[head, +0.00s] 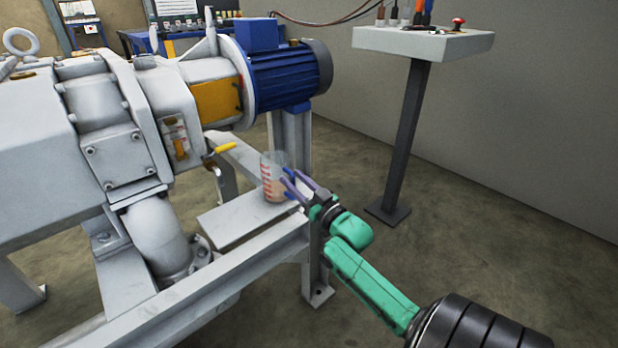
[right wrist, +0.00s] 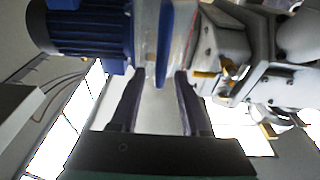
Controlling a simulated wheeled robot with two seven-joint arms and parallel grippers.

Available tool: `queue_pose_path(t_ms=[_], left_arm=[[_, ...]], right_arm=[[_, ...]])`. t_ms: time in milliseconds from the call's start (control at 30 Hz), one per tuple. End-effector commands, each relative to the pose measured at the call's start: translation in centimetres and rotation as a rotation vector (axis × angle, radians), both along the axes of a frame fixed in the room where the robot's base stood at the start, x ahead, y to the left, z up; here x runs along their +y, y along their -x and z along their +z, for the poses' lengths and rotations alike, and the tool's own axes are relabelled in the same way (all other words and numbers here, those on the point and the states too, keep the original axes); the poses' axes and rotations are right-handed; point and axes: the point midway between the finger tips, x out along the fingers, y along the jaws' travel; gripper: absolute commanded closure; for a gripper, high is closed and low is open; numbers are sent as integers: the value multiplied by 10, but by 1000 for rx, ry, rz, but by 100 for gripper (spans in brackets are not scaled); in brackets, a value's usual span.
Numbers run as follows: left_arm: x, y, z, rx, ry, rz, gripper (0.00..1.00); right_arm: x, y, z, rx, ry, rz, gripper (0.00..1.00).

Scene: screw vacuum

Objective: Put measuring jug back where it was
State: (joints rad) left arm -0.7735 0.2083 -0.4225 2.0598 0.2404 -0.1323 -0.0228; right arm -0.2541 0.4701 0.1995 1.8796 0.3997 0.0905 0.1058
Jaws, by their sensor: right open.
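The measuring jug (head: 271,172) is clear with red markings and holds a brownish liquid. It stands upright on the light grey plate (head: 240,222) of the pump frame, below the blue motor. My right gripper (head: 288,185) is at the jug's right side, with its fingers spread and pointing at it. In the right wrist view, the fingers (right wrist: 158,85) are apart, with a blue strip, perhaps the jug's handle (right wrist: 164,40), ahead between them. The jug's clear wall (right wrist: 183,40) is behind that strip. I cannot tell whether the fingers touch it. My left gripper is not in view.
The grey vacuum pump (head: 110,120) with its blue motor (head: 285,75) stands left of and above the jug. A yellow-handled valve (head: 222,148) sticks out near the jug. A pedestal table (head: 425,42) with tools and a red button stands at back right. The floor on the right is clear.

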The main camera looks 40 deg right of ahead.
Motion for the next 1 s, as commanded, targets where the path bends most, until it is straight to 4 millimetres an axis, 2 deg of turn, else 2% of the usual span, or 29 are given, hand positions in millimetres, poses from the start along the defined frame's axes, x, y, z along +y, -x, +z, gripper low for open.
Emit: queue_pose_path(t_ms=[300,400,533,700,767,867,967,1000], left_arm=[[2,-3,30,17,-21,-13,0],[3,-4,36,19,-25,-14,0],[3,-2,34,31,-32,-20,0],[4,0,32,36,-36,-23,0],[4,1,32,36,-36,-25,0],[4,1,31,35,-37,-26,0],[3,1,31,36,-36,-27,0],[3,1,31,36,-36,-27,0]], right_arm=[[1,77,-13,6,-1,-2,54],[2,95,-17,3,0,-1,54],[2,105,-20,0,0,-1,54],[2,105,-21,0,0,0,54],[8,105,-27,17,-7,6,54],[46,104,-66,128,-47,56,54],[127,115,-131,330,-113,163,54],[166,125,-154,415,-136,219,54]])
